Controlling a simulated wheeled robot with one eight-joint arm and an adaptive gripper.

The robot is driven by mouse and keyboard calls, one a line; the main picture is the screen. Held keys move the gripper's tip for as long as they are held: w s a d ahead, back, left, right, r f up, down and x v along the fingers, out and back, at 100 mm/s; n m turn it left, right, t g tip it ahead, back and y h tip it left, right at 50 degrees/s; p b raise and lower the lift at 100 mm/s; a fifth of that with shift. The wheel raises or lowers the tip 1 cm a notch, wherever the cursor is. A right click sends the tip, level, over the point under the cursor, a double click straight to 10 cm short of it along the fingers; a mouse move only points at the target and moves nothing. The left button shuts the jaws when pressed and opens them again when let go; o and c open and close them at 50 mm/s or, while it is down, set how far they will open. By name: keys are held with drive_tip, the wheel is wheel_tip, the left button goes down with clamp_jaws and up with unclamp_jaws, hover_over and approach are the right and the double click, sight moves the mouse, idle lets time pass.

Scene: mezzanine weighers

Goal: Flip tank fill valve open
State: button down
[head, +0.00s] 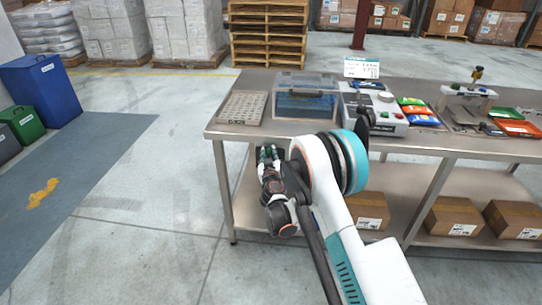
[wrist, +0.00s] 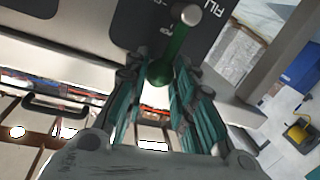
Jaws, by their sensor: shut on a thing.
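The fill valve shows in the wrist view as a green lever (wrist: 177,45) with a round end and a pale metal cap at its upper end. It lies in front of a dark panel (wrist: 212,28) with partly cut-off white lettering. My gripper (wrist: 160,65) has its teal-padded fingers on either side of the lever's round lower end and is shut on it. In the head view my gripper (head: 268,153) is in front of the table's left part, with a bit of green between its fingers. The clear blue tank (head: 305,97) stands on the table behind it.
The steel table (head: 440,145) holds a perforated tray (head: 242,107), a grey control unit (head: 383,122) and coloured packets (head: 415,110). Cardboard boxes (head: 455,217) sit on its lower shelf. Blue (head: 40,88) and green (head: 22,123) bins stand at left. The floor left of the table is clear.

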drive_tip(key=shift+a, duration=0.1)
drive_tip(key=c, duration=1.3)
unclamp_jaws()
drive_tip(key=shift+s+d+r, duration=0.1)
drive_tip(key=shift+s+d, duration=0.1)
drive_tip(key=shift+s, duration=1.05)
drive_tip(key=shift+s+d+r, duration=0.15)
drive_tip(key=shift+s, duration=1.1)
drive_tip(key=shift+s+d+r, duration=0.1)
drive_tip(key=shift+s+d, duration=0.1)
drive_tip(key=shift+s, duration=1.05)
